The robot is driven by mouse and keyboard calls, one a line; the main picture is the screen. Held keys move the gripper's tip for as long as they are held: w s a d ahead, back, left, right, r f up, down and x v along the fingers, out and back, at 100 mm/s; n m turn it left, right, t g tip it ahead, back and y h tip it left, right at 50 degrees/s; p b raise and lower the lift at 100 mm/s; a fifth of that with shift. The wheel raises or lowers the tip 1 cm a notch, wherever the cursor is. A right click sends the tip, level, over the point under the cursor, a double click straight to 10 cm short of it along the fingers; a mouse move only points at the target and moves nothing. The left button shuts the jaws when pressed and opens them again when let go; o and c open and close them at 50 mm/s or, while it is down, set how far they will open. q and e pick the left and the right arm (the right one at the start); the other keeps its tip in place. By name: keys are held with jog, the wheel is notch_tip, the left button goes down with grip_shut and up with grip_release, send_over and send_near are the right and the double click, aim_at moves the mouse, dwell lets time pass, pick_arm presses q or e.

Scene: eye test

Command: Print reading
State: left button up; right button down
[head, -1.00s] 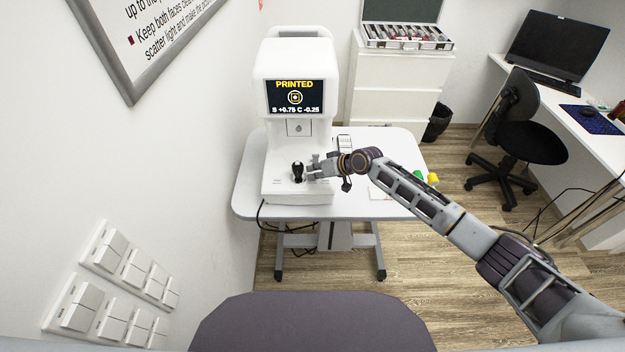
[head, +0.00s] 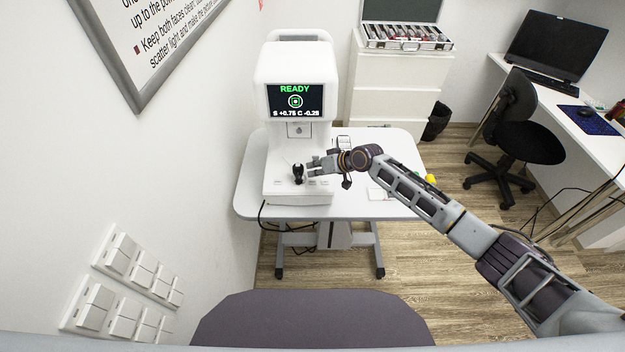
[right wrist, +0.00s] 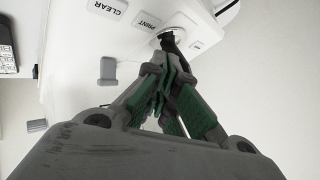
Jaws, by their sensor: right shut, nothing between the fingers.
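The white eye test machine (head: 297,75) stands on a small white table. Its screen (head: 295,101) reads READY in green, with a ring mark and "S +0.75 C -0.25" below. A black joystick (head: 298,173) stands on its base. My right gripper (head: 314,168) is shut and empty, just right of the joystick, above the base. In the right wrist view its green-lined fingers (right wrist: 160,72) are closed near the PRINT button (right wrist: 149,22), with the CLEAR button (right wrist: 107,9) beside it. The joystick (right wrist: 167,40) shows behind the fingertips; contact cannot be told. My left gripper is out of view.
The white table (head: 250,205) has free room at its front. A white sheet (head: 378,194) and a yellow item (head: 430,178) lie near my right arm. A dark seat (head: 312,318) is in front, wall switches (head: 130,275) at left, a black chair (head: 520,130) at right.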

aim_at(314, 183)
jog(key=shift+s+r+p, duration=0.15)
jog(key=shift+r+p, duration=0.45)
jog(key=shift+r, duration=0.15)
jog(key=shift+s+r+p, duration=0.1)
jog(key=shift+r+p, duration=0.5)
jog(key=shift+r, duration=0.15)
jog(key=shift+f, duration=0.1)
